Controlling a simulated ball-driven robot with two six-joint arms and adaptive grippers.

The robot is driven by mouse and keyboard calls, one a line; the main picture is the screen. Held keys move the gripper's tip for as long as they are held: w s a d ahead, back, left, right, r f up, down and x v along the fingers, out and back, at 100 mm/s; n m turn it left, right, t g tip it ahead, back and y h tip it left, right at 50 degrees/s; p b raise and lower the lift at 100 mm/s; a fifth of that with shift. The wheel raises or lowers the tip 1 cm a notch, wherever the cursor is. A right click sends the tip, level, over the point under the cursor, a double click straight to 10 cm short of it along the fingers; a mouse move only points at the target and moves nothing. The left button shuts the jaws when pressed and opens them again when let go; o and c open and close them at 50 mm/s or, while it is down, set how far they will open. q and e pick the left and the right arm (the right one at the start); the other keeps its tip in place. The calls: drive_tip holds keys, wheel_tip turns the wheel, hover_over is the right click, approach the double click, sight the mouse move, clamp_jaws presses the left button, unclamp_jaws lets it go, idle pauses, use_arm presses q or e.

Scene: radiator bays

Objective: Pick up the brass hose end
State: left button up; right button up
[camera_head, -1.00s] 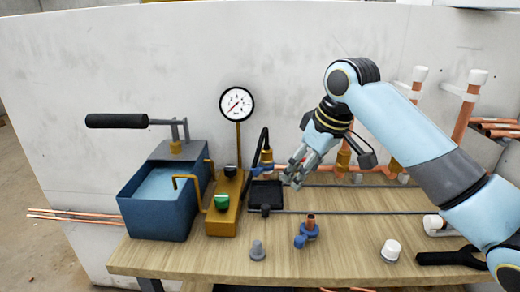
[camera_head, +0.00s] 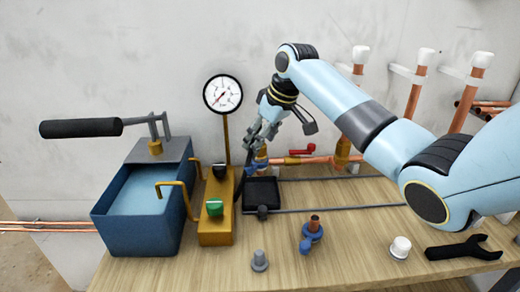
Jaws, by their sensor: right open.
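The brass hose end (camera_head: 262,153), with a blue part at its lower end, stands at the back of the bench beside the black tray, right of the gauge. A black hose runs to it, mostly hidden by my right gripper. My right gripper (camera_head: 254,147) is open, pointing down, with its grey fingers in front of or around the top of the hose end. I cannot tell whether they touch it. My left gripper is not in view.
A blue tank (camera_head: 130,215) with a black pump handle (camera_head: 80,128) stands left, beside a brass block with a green knob (camera_head: 214,208) and a gauge (camera_head: 222,94). A red-handled valve (camera_head: 300,150) and upright copper pipes are at right. A wrench (camera_head: 465,250) lies front right.

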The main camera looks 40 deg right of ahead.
drive_tip(key=shift+w+a+f, duration=0.1)
drive_tip(key=shift+w+f, duration=0.15)
drive_tip(key=shift+f, duration=0.35)
drive_tip(key=shift+w+f, duration=0.2)
drive_tip(key=shift+f, duration=0.15)
drive_tip(key=shift+c, duration=1.3)
drive_tip(key=c, duration=0.6)
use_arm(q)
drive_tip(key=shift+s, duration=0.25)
use_arm(e)
drive_tip(key=shift+c, duration=0.3)
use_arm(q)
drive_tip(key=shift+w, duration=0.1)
